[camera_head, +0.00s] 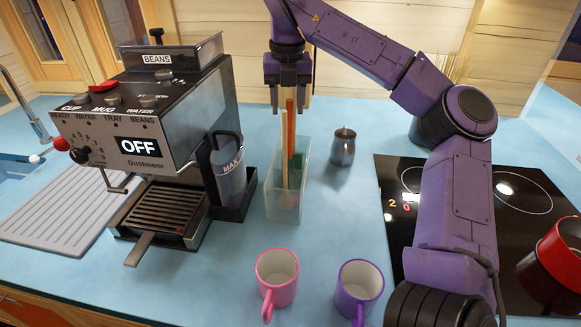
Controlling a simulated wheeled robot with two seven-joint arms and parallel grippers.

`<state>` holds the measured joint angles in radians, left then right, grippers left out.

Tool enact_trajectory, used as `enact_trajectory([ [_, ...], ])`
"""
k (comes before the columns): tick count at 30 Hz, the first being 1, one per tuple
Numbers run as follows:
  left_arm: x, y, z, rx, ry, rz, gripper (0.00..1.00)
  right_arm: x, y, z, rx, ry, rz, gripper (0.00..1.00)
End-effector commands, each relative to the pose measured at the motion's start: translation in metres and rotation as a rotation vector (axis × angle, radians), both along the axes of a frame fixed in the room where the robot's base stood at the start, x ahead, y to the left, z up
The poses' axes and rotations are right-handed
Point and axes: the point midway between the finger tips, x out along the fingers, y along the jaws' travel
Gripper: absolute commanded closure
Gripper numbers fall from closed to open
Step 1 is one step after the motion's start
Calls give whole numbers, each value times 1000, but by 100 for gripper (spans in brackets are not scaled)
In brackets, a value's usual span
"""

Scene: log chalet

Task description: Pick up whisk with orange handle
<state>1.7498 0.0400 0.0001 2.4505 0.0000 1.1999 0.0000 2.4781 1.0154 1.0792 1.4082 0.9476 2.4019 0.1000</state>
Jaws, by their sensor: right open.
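A clear upright container (270,203) stands on the blue counter and holds several utensils. A long orange handle (284,150), which looks like the whisk's, sticks up out of it beside a brown handle (291,125). The whisk's head is not clearly visible inside the container. My right gripper (288,98) points down above the container, with its open fingers at the handle tops. Whether a handle is between the fingers or just behind or in front of them I cannot tell. My left gripper is not in view.
A coffee machine (145,135) stands left of the container. A small metal jug (343,148) is to its right. A pink mug (277,277) and a purple mug (359,287) stand in front. A black cooktop (520,205) with a red pot (558,262) lies at right.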

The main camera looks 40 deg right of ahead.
Motion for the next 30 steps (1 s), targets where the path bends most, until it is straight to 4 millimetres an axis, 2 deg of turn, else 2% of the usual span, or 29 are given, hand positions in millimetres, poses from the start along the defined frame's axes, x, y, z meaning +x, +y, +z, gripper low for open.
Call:
enact_trajectory([
  [5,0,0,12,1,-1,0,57,-1,-10,-29,3,5,-2,53],
  [9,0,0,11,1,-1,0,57,1,-11,-48,1,1,-2,53],
  [16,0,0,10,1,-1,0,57,1,-11,-50,0,0,-3,53],
  [20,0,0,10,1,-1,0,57,1,-12,-50,0,0,-3,95],
  [21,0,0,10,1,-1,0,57,1,-12,-50,0,0,-3,100],
  [30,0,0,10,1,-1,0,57,1,-12,-49,0,0,-4,100],
])
